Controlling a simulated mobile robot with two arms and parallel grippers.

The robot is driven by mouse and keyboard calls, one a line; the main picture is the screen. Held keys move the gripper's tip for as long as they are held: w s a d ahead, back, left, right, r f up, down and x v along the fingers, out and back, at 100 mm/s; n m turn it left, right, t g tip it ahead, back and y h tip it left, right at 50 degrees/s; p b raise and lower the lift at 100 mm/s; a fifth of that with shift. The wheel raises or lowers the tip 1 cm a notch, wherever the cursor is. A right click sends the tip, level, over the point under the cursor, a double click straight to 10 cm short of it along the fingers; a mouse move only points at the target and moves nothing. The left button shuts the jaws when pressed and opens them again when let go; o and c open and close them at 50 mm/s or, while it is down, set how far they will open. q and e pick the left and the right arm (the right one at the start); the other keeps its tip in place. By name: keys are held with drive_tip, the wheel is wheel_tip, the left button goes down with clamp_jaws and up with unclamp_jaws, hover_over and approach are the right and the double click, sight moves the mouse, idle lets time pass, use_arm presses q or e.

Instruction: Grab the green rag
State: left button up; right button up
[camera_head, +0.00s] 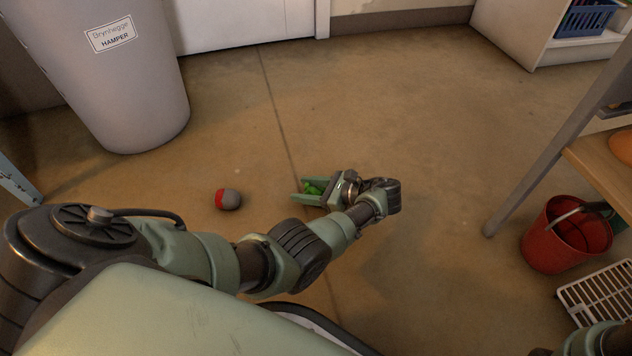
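My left gripper (299,188) points left, low over the floor. Its two pale green fingers stand apart, and the rag shows between them. The fingers and wrist hide part of the rag. I cannot tell whether the fingers touch it or whether it rests on the floor. My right gripper is not in view; only a part of my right arm shows at the bottom right corner.
A red and grey ball (228,199) lies on the floor left of my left gripper. A grey hamper (130,90) stands at the upper left. A red bucket (548,240) and a white rack (598,295) are at the right, by a wooden shelf (600,165). The middle floor is clear.

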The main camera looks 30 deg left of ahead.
use_arm(q)
clamp_jaws()
drive_tip(key=shift+r, duration=0.1)
